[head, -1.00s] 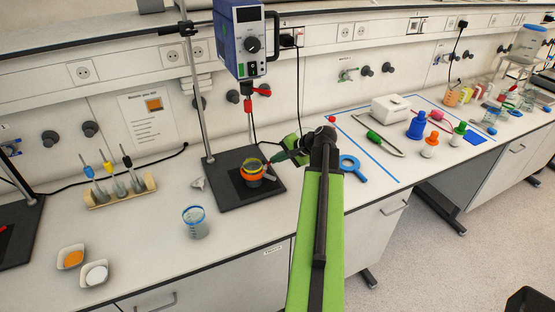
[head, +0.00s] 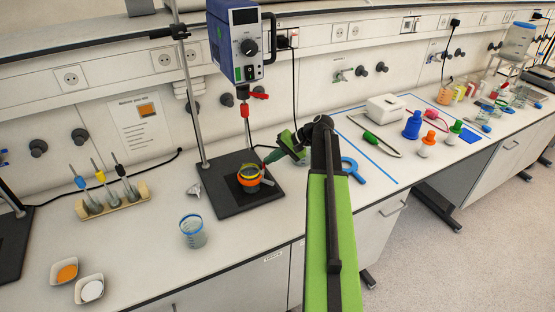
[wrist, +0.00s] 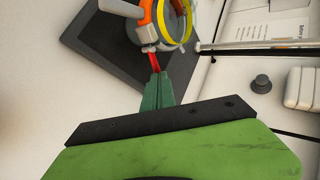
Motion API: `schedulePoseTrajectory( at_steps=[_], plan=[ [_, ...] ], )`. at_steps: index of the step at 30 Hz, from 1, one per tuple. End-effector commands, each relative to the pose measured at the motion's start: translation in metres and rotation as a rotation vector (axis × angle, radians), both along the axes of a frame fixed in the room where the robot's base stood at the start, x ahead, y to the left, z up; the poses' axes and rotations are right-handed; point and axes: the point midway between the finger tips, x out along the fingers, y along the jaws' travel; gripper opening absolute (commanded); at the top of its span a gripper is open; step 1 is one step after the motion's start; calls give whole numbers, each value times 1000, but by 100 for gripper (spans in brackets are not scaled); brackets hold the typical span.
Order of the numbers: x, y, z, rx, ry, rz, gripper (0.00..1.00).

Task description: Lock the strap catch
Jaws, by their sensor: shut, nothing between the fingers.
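A vessel with an orange strap (head: 249,181) and a yellow ring (head: 249,171) stands on the dark stand base (head: 228,199). In the wrist view the orange strap (wrist: 147,14) and yellow ring (wrist: 188,22) are at the top, cut by the picture edge. A red lever-like part (wrist: 154,61), seemingly the strap catch, juts from the strap toward my gripper. My gripper (wrist: 159,76) is shut with nothing held. Its tips are at the red part's end; I cannot tell whether they touch. In the head view my gripper (head: 267,161) is just right of the vessel.
A blue stirrer motor (head: 236,40) hangs on a stand rod (head: 190,100) above the vessel. An empty beaker (head: 193,230) stands front left. A blue ring-shaped tool (head: 350,166) lies right of my arm. The bench front between the beaker and my arm is clear.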

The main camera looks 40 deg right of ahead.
Motion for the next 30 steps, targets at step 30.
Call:
schedulePoseTrajectory(
  at_steps=[30],
  plan=[
    [18, 25, 0, 0, 0, 21, 0]
  ],
)
